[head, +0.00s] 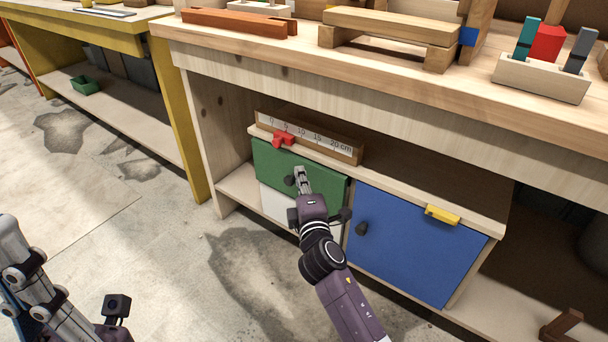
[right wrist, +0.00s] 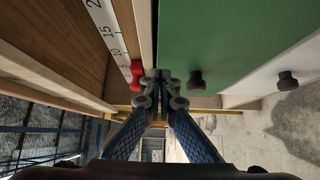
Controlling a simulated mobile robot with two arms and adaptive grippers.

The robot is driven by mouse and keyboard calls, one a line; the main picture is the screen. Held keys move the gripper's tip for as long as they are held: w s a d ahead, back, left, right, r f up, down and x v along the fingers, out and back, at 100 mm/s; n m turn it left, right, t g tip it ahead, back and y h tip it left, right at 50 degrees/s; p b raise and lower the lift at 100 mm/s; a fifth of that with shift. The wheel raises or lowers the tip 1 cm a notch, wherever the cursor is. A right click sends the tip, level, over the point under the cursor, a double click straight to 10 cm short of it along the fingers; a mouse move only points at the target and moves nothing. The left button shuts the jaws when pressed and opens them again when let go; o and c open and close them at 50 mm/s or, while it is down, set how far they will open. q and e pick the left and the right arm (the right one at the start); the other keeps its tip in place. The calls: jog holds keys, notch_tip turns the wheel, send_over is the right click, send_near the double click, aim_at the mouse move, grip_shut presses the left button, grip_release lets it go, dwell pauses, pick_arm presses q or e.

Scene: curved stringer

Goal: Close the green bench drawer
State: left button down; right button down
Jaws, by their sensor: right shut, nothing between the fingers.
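The green drawer front (head: 318,182) is upper left in the bench cabinet, with a dark round knob (head: 289,180). It seems to stand slightly proud of the white front below; how far out is hard to tell. My right gripper (head: 301,174) is shut and empty, at the green front near the knob. In the right wrist view its fingertips (right wrist: 163,78) are beside the green front (right wrist: 222,38), left of the knob (right wrist: 195,80). Contact cannot be told. My left gripper (head: 28,268) is at the lower left, away from the bench; its fingertips do not show clearly.
A white drawer front (head: 274,205) is below the green one. A blue door (head: 410,243) is to the right. A ruler (head: 312,140) with a red slider (head: 283,138) lies on the cabinet top. The floor in front is clear.

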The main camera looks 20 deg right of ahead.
aim_at(308, 165)
jog(key=shift+w+d, duration=0.5)
jog(key=shift+d, duration=0.1)
jog(key=shift+w+d+r+p, duration=0.1)
jog(key=shift+w+d+p, duration=0.2)
jog(key=shift+w+d, duration=0.4)
jog(key=shift+s+d, duration=0.15)
jog(key=shift+d, duration=0.05)
